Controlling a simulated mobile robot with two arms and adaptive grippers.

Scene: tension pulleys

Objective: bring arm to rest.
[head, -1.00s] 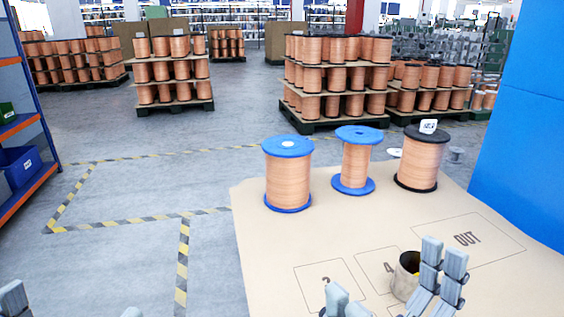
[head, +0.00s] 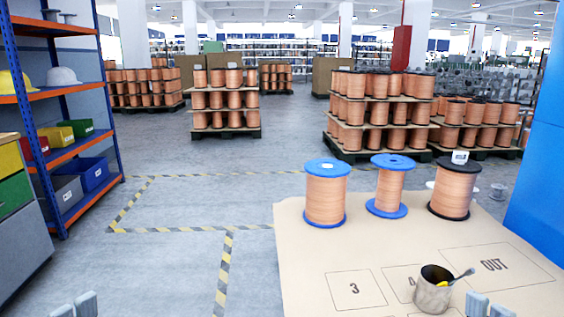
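My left gripper (head: 75,304) shows only as two grey fingertips close together at the bottom left edge of the head view, over the floor. My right gripper (head: 489,305) shows as two grey fingertips at the bottom edge, right of a worn can (head: 432,296). No thing is visible between either pair, and I cannot tell whether they are open or shut. The can stands upright on the tan table (head: 305,255) and holds a tool (head: 460,276) leaning right, with something yellow inside. The arms are out of view.
Two blue-flanged copper spools (head: 326,197) and a black-flanged one (head: 455,192) stand along the table's far edge. Shelves (head: 62,100) stand left; a blue panel (head: 545,165) stands right. The marked floor is clear.

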